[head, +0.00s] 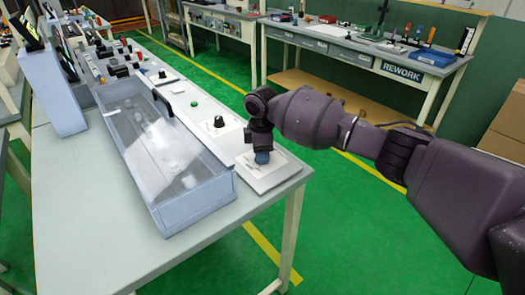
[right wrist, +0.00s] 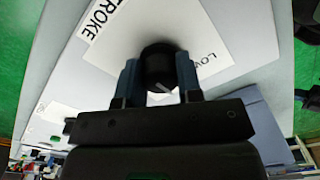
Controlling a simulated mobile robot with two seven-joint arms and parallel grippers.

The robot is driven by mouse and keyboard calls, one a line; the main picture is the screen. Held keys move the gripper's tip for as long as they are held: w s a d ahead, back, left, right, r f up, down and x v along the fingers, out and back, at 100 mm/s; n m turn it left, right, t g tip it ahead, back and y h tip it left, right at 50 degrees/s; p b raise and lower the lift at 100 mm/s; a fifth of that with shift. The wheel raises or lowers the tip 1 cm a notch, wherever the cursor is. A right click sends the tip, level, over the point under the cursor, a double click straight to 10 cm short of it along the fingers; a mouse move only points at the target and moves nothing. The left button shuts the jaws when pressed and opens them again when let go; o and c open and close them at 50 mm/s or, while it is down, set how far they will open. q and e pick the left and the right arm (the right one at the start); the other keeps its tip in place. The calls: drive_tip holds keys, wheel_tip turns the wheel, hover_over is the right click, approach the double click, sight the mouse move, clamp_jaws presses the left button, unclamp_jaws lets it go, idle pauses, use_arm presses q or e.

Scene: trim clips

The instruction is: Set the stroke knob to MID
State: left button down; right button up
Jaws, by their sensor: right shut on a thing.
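The stroke knob (right wrist: 158,60) is round and black with a pale pointer line. In the right wrist view it sits between the two blue fingers of my right gripper (right wrist: 157,72), which is shut on it. The white label plate (right wrist: 105,45) around it reads "STROKE" at upper left and "LOW" to the right of the knob. No MID mark can be made out; part of the plate is hidden by the gripper. In the head view my right gripper (head: 262,155) points down over the plate (head: 284,172) at the near table corner and hides the knob. My left gripper is not in view.
A long clear-lidded box (head: 165,150) stands left of the plate. Another black knob (head: 219,122) and a green button (head: 194,104) lie farther back on the table (head: 90,245). A rework bench (head: 350,52) stands beyond the green floor.

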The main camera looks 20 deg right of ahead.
idle(0.4)
drive_tip(key=o, duration=0.9)
drive_tip(key=shift+r, duration=0.35)
wheel_tip(320, 180, up, 10)
drive_tip(key=shift+r+p, duration=0.1)
drive_tip(key=shift+p, duration=0.7)
drive_tip(key=shift+s, duration=0.1)
